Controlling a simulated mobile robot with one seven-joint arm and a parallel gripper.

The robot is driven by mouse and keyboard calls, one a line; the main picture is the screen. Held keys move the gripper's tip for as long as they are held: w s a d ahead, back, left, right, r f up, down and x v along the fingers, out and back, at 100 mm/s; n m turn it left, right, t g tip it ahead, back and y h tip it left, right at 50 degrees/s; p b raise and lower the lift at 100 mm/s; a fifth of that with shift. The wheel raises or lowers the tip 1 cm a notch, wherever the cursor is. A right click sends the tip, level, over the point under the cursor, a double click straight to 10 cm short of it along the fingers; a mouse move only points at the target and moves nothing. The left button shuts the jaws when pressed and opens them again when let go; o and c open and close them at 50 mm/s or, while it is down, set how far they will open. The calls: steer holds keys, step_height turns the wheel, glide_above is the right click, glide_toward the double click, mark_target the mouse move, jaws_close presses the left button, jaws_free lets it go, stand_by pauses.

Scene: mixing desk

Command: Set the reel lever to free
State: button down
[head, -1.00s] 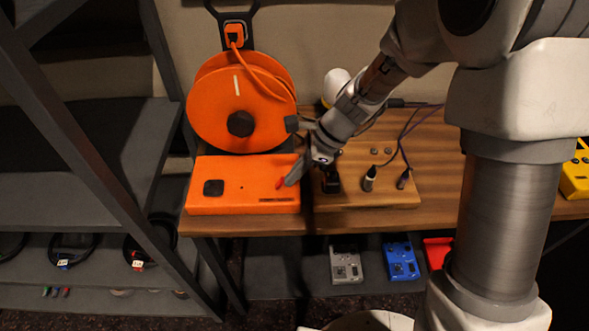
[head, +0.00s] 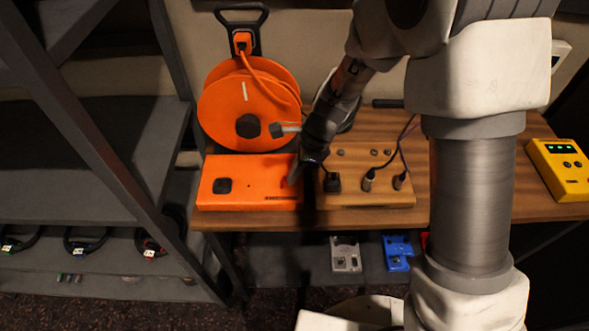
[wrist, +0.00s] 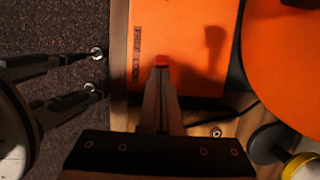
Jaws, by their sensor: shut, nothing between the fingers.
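The orange reel (head: 222,110) stands upright on the desk behind its flat orange box (head: 258,190).
A wooden block (head: 350,190) with plugs and cables stands right of the box. A yellow device (head: 560,170) is at the far right. A dark shelf frame (head: 90,130) stands at the left.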

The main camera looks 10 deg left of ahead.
steer(key=shift+s+a+r+h+p, duration=0.1)
steer(key=shift+a+r+h+p, duration=0.15)
steer(key=shift+h+p, duration=0.65)
steer(key=shift+a+r+y+p, duration=0.15)
steer(key=shift+a+y+p, duration=0.2)
steer(key=shift+p, duration=1)
steer(key=shift+r+p, duration=0.6)
steer(key=shift+r, duration=0.05)
steer(key=shift+r, duration=0.1)
